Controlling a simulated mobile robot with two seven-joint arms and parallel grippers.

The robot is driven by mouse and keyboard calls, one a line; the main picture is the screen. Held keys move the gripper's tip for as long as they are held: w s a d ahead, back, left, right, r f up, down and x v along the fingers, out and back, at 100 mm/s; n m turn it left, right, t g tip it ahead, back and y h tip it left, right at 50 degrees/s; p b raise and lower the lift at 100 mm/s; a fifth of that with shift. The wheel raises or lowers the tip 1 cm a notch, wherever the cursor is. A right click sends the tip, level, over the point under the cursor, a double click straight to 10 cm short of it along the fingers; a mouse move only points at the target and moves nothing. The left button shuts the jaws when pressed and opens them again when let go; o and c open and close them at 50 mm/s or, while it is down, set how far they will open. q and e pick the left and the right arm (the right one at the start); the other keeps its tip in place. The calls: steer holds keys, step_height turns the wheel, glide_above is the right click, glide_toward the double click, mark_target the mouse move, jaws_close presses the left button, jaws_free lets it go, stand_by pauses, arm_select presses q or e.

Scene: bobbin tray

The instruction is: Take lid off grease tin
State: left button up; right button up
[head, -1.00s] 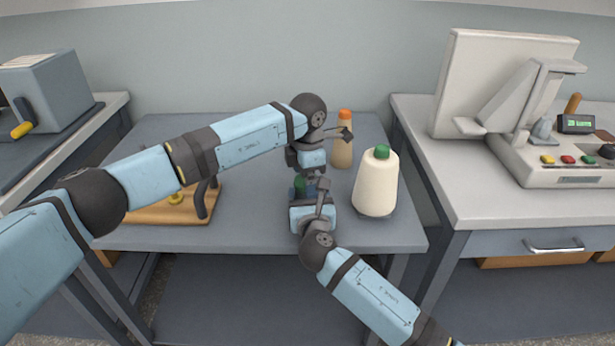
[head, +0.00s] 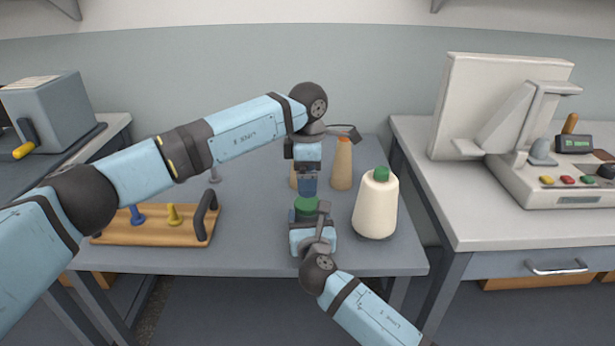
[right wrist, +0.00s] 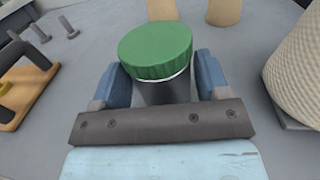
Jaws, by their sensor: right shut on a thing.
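The grease tin is a dark cylinder (right wrist: 165,92) with a ribbed green lid (right wrist: 155,50). A thin pale rim shows below the lid in the right wrist view. My right gripper (right wrist: 168,88) is shut on the tin body, one blue finger on each side. In the head view the green lid (head: 306,206) sits on top, and the tin body is mostly hidden by the right gripper. My left gripper (head: 307,185) points down just above the lid in the head view. Its fingers overlap there, so its opening is unclear. It does not show in the right wrist view.
A cream thread cone (head: 376,208) with a green top stands close right of the tin. Tan cones (head: 342,165) stand behind. A wooden peg board (head: 150,225) with a dark handle lies at left. The table's front edge (head: 250,272) is near.

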mark_target(307, 202)
arm_select(q)
step_height(307, 202, down, 7)
steer(key=shift+r, duration=0.1)
steer(key=shift+c, duration=0.4)
steer(key=c, duration=0.9)
steer(key=shift+o, duration=0.2)
steer(key=shift+n, duration=1.7)
steer(key=o, duration=1)
steer(key=shift+r, duration=2.25)
arm_select(e)
steer(key=o, duration=1.8)
